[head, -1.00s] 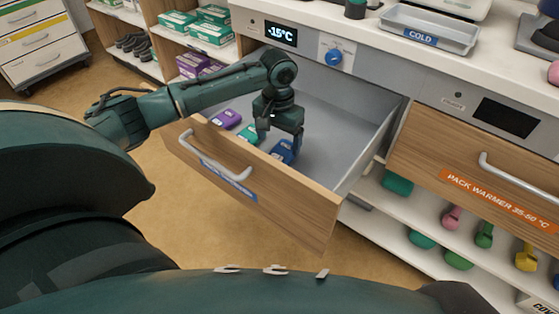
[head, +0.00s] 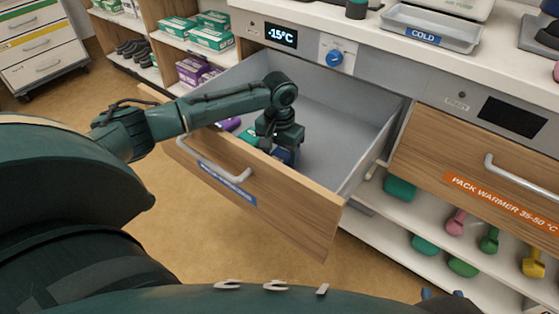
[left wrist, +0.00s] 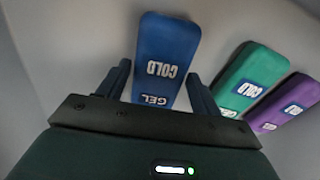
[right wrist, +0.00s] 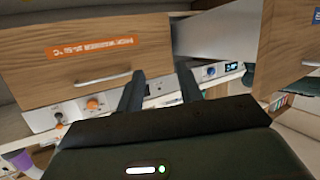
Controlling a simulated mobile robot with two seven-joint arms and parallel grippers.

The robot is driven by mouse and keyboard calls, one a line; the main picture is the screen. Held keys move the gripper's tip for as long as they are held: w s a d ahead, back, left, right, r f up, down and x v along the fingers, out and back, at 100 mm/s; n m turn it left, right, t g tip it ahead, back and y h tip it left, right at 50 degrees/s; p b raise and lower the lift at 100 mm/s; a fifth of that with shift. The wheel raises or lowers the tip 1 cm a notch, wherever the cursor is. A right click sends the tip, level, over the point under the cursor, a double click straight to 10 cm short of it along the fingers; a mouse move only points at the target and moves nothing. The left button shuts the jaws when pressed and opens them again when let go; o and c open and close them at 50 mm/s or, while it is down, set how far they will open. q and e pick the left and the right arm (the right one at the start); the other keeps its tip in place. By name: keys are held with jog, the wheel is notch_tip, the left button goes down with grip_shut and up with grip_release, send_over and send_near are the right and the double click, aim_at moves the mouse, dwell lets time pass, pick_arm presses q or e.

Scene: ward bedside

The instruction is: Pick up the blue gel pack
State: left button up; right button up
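The blue gel pack (left wrist: 165,60) lies flat on the drawer floor, labelled COLD GEL. In the left wrist view my left gripper (left wrist: 160,88) is open, its fingers on either side of the pack's near end with small gaps. In the head view my left gripper (head: 278,150) is lowered inside the open cold drawer (head: 338,150) and hides most of the blue pack (head: 284,156). My right gripper (right wrist: 160,85) is open and empty, outside the drawer; its fingertips show at the head view's bottom right (head: 442,295).
A green pack (left wrist: 250,75) and a purple pack (left wrist: 287,102) lie beside the blue one. The drawer's wooden front (head: 290,215) stands close to my left gripper. The pack warmer drawer (head: 480,180) is at right. The drawer's right part is clear.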

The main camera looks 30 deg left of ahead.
pick_arm(q)
jog(key=c, duration=0.7)
jog(key=shift+c, duration=0.2)
jog(key=shift+r, duration=0.15)
